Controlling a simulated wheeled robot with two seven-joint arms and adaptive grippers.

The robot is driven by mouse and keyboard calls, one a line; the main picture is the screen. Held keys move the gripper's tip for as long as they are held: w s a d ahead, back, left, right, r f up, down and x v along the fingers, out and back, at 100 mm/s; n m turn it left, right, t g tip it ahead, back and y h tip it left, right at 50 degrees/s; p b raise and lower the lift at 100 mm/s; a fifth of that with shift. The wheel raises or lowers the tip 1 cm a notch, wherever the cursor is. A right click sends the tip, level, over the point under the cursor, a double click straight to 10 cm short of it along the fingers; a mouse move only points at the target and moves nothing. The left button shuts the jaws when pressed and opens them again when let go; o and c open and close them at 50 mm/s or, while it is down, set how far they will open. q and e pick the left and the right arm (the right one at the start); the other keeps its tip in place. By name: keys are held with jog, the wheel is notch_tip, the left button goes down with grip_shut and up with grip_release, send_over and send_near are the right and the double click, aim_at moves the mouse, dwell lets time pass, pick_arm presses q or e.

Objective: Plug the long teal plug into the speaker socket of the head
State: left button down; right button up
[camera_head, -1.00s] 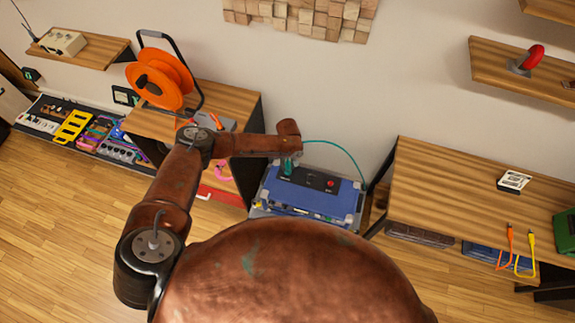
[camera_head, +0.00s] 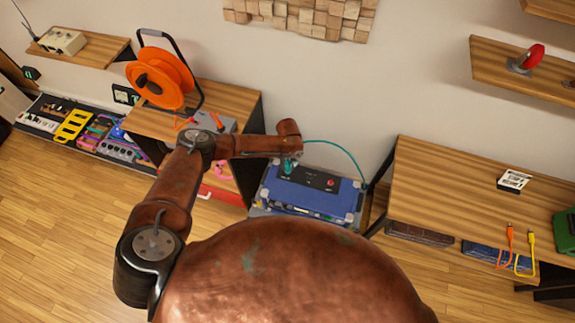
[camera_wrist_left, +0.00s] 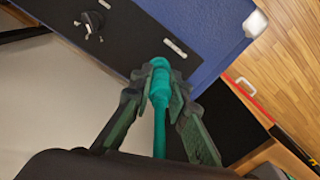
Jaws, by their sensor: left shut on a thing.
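The head is a blue box (camera_head: 312,205) with a black top panel (camera_head: 318,181), low between two wooden benches. It fills the top of the left wrist view, with its blue edge (camera_wrist_left: 200,30) and black panel (camera_wrist_left: 125,45) showing. My left gripper (camera_head: 290,166) is over the panel's left part. In the wrist view its fingers (camera_wrist_left: 158,98) are shut on the teal plug (camera_wrist_left: 159,82). The plug's tip points at the panel near a small white label. The tip's contact with the panel and the socket itself cannot be made out. My right gripper is not in view.
A teal cable (camera_head: 345,149) arcs right from the gripper behind the head. An orange cable reel (camera_head: 160,78) stands on the left bench. The right bench (camera_head: 440,185) holds a small black-and-white box (camera_head: 513,181) and hanging orange and yellow cables (camera_head: 518,255).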

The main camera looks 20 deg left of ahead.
pick_arm(q)
jog(key=shift+f, duration=0.25)
dwell(0.4)
jog(key=c, duration=1.8)
grip_release()
jog(key=shift+r, duration=0.2)
notch_tip(320, 180, up, 12)
jog(key=shift+f, duration=0.2)
